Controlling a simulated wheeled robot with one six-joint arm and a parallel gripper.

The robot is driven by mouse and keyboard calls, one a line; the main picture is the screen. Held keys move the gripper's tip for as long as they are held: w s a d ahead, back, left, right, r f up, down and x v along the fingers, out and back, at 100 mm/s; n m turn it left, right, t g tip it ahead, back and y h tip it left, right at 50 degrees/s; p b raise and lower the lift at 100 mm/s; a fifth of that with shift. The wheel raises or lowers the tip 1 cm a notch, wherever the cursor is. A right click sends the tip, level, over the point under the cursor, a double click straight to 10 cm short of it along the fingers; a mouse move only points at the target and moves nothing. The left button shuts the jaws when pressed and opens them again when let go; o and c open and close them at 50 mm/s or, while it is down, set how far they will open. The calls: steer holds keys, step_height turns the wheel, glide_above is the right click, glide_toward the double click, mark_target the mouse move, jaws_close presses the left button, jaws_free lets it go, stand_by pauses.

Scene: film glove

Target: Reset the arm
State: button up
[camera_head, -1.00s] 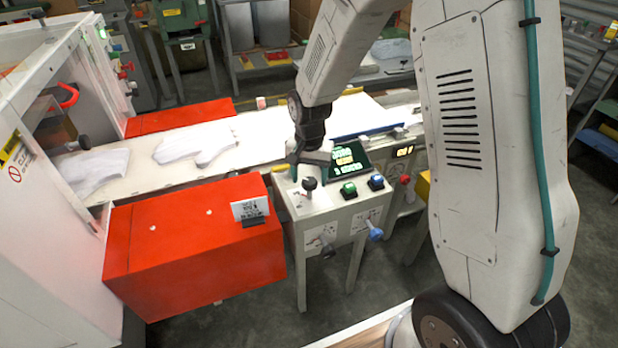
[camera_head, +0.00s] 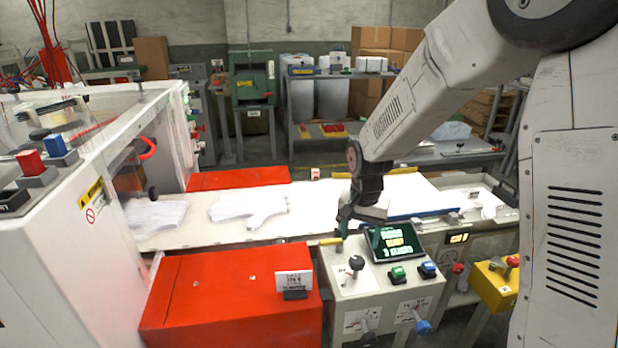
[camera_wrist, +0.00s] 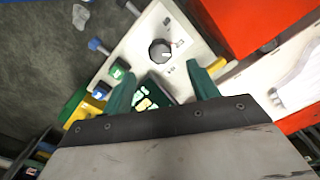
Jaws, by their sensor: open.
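My arm reaches in from the right in the head view, and my gripper (camera_head: 345,220) hangs just above the back edge of the control panel box (camera_head: 350,285). In the wrist view my gripper (camera_wrist: 163,85) shows two green fingers spread apart with nothing between them. Past the fingers lie the panel's dark screen (camera_wrist: 150,97) and a round black knob (camera_wrist: 160,52). In the head view the screen (camera_head: 395,242) is lit, with a black knob (camera_head: 356,263), a green button (camera_head: 397,273) and a blue button (camera_head: 428,269) near it.
A red box (camera_head: 230,300) stands left of the panel. A white conveyor (camera_head: 190,225) carrying white gloves (camera_head: 245,205) runs behind. A white machine (camera_head: 75,240) fills the left, and a yellow box (camera_head: 492,283) stands to the right.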

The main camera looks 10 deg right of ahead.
steer(key=shift+s+n, duration=0.3)
steer(key=shift+s, duration=0.1)
steer(key=s+d+r+n, duration=0.1)
steer(key=s+r+n, duration=0.1)
steer(key=s+r, duration=0.3)
steer(key=s+d+r+n+t, duration=0.1)
steer(key=s+r, duration=0.5)
steer(key=s, duration=0.8)
steer(key=s+d+r+n, duration=0.1)
steer(key=s+r+n, duration=0.1)
steer(key=s+r, duration=0.4)
steer(key=s, duration=0.3)
steer(key=shift+s+d+r+n, duration=0.15)
steer(key=shift+s+r+n, duration=0.1)
steer(key=shift+s+n, duration=0.15)
